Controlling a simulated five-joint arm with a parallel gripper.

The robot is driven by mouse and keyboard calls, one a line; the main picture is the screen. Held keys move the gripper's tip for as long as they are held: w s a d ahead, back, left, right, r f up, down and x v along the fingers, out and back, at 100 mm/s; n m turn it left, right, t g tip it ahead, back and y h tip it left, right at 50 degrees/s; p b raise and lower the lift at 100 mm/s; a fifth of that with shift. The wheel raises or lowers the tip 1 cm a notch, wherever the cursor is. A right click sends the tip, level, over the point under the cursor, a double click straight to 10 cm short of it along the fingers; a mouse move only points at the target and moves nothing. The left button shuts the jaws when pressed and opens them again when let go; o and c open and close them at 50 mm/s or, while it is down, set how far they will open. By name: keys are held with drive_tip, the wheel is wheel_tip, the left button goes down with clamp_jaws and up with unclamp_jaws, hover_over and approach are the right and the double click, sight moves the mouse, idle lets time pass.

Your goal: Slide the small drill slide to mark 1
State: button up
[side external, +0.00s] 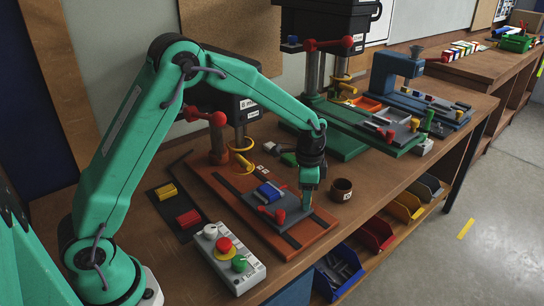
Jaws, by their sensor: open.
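The small drill stands on a red-brown base plate (230,200), left of the middle. Its grey slide (293,217) lies on that base and carries a blue block (270,191) and a red-knobbed lever (277,215). My gripper (306,205) points down at the right end of the slide. Its tips are small here, and I cannot tell whether they touch the slide. Dark strips cross the base, but mark 1 cannot be read. My arm hides part of the drill's head.
A control box (235,262) with white, red and green buttons stands in front. A dark cup (341,190) is just right of my gripper. A larger green-based drill (345,145) and a blue machine (400,75) stand behind. Coloured bins (375,233) hang below the bench edge.

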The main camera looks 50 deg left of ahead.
clamp_jaws()
drive_tip(key=a, duration=1.1)
unclamp_jaws()
drive_tip(key=shift+d, duration=0.15)
